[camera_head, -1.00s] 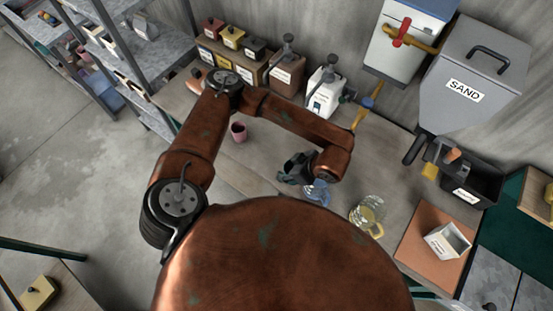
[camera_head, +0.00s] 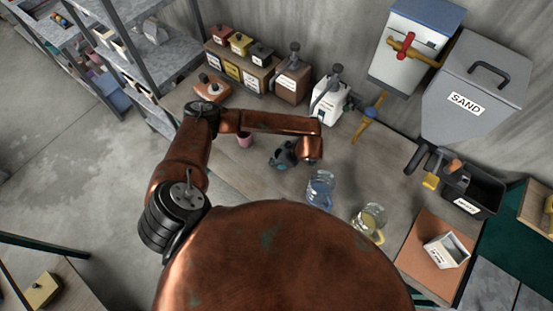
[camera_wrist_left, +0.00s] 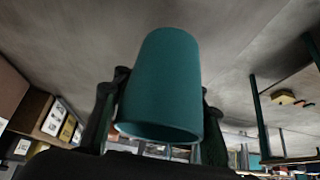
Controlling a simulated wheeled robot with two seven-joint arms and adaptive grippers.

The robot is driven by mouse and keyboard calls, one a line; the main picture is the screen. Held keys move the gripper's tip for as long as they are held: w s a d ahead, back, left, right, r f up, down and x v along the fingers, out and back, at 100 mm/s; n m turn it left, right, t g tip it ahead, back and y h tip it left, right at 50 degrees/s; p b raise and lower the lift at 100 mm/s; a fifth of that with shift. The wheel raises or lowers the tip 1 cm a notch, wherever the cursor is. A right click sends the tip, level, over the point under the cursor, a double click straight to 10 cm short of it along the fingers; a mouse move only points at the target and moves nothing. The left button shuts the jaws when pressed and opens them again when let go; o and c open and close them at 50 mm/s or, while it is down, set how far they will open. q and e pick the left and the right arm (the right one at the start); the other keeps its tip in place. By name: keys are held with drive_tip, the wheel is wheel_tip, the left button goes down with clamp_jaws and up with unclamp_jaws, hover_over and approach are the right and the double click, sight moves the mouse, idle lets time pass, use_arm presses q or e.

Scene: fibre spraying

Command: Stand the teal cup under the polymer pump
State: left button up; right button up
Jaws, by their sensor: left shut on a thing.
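My left gripper (camera_head: 287,154) is shut on the teal cup, over the worktable (camera_head: 345,165). In the left wrist view, the teal cup (camera_wrist_left: 160,85) is between the dark fingers, its rim toward the bottom of the picture. In the head view, my gripper and arm hide most of it. A white bottle with a grey pump head (camera_head: 329,98) stands behind and to the right of the gripper. A brown box with a similar pump (camera_head: 292,82) stands left of it. The small labels are not readable, so I cannot tell which is the polymer pump. My right gripper is out of view.
A blue-tinted jug (camera_head: 320,190) and a jug of yellow content (camera_head: 368,219) stand in front. The sand hopper (camera_head: 475,85) and a black bin (camera_head: 470,190) are at right. Table right of the gripper is clear.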

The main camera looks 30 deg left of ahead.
use_arm(q)
wheel_tip(320, 180, down, 2)
drive_tip(key=shift+d+f, duration=0.1)
drive_tip(key=shift+f+b, duration=0.6)
drive_tip(key=o, duration=1.2)
drive_tip(key=shift+s, duration=0.1)
drive_tip(key=shift+o, duration=0.2)
drive_tip(key=shift+r, duration=0.1)
